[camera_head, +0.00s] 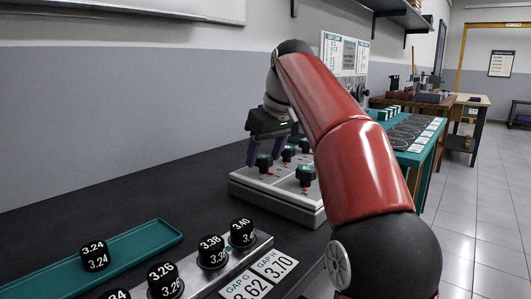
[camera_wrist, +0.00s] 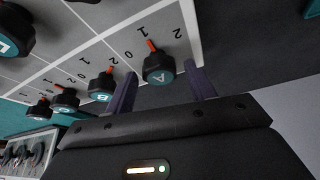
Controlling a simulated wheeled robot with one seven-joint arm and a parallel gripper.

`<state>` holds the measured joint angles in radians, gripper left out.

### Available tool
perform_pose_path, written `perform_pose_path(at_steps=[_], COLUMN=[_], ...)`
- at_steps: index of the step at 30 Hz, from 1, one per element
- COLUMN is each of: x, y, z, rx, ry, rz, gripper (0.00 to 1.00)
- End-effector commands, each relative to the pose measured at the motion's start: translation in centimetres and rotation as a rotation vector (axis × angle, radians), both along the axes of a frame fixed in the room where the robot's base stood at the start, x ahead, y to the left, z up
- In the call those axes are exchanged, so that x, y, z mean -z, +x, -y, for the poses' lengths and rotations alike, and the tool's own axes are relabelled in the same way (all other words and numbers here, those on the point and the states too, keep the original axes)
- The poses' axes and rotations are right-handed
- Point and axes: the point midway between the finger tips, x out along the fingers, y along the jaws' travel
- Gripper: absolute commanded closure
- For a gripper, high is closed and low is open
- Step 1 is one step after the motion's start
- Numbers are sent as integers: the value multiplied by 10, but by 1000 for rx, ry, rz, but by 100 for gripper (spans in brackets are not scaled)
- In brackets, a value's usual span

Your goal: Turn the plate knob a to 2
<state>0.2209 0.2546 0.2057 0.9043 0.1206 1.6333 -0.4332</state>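Plate knob A (camera_wrist: 158,68) is a black lobed knob with a teal cap marked A and a red pointer. Its pointer points close to the printed 1; the printed 2 (camera_wrist: 177,33) lies to the right of that. My gripper (camera_wrist: 163,85) is open, with one dark finger on each side of knob A and gaps visible. In the head view my gripper (camera_head: 265,155) reaches down over the near left end of the knob plate (camera_head: 270,198). I cannot tell whether a finger touches the knob.
Knob B (camera_wrist: 102,87) stands just left of my left finger in the wrist view, with more knobs beyond. A teal tray (camera_head: 140,248) with a black weight-like cylinder (camera_head: 95,255) and a rack of numbered black cylinders (camera_head: 212,252) stand nearer. The dark bench (camera_head: 150,190) is clear left of the plate.

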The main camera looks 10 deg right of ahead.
Motion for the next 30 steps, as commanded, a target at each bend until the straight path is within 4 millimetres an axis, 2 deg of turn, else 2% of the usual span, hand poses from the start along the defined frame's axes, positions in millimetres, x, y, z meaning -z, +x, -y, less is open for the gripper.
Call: perform_pose_path(at_steps=[1, 9, 20, 30], x=[0, 0, -2, -2], y=[0, 0, -1, -1], z=[0, 0, -1, -3], rx=[0, 0, 66, 324], ry=[0, 0, -1, -1], rz=[0, 0, -1, 1], gripper=[52, 85, 85, 85])
